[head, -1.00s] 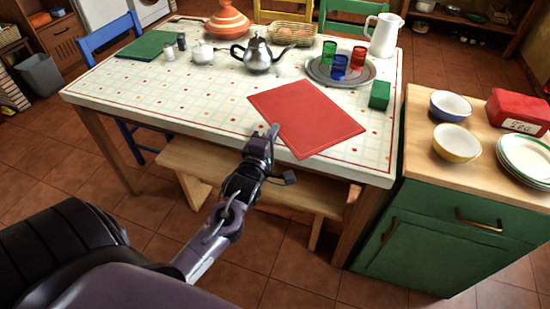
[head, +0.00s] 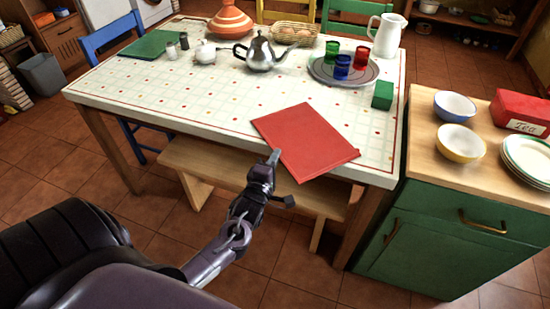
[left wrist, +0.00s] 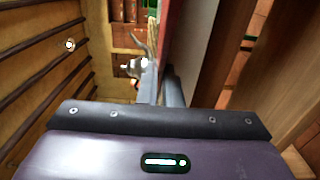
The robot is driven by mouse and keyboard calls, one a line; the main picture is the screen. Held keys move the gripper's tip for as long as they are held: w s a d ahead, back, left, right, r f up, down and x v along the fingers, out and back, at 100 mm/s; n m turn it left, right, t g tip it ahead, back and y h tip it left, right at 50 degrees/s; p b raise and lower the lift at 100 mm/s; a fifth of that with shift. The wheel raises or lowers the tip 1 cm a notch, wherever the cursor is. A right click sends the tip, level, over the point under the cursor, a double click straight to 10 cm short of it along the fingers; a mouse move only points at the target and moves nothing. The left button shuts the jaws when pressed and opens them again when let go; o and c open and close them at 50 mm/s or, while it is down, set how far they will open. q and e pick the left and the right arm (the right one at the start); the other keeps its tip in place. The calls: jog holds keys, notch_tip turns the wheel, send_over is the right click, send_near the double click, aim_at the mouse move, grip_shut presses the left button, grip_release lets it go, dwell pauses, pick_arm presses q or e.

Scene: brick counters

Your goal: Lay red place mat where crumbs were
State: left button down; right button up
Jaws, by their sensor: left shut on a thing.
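The red place mat (head: 305,138) lies on the white patterned table (head: 150,92), near its front edge and right of the middle. Its near corner sticks out past the table's front edge. My left gripper (head: 274,157) is at the mat's near left side and is shut on the mat's edge. In the left wrist view the mat shows as a thin red strip, edge-on, beyond the fingers (left wrist: 160,85). My right gripper is out of view. I see no crumbs on the bare part of the tabletop.
A grey tray (head: 322,76) with coloured glasses stands behind the mat, and a green box (head: 383,95) is to its right. A metal teapot (head: 260,52) stands farther back. A wooden bench (head: 215,165) is below the front edge. The table's left front is clear.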

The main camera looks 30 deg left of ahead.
pick_arm(q)
jog(key=c, duration=2)
grip_release()
jog(key=shift+f, duration=0.15)
jog(key=shift+c, duration=0.2)
jog(key=o, duration=0.4)
jog(key=shift+o, duration=0.2)
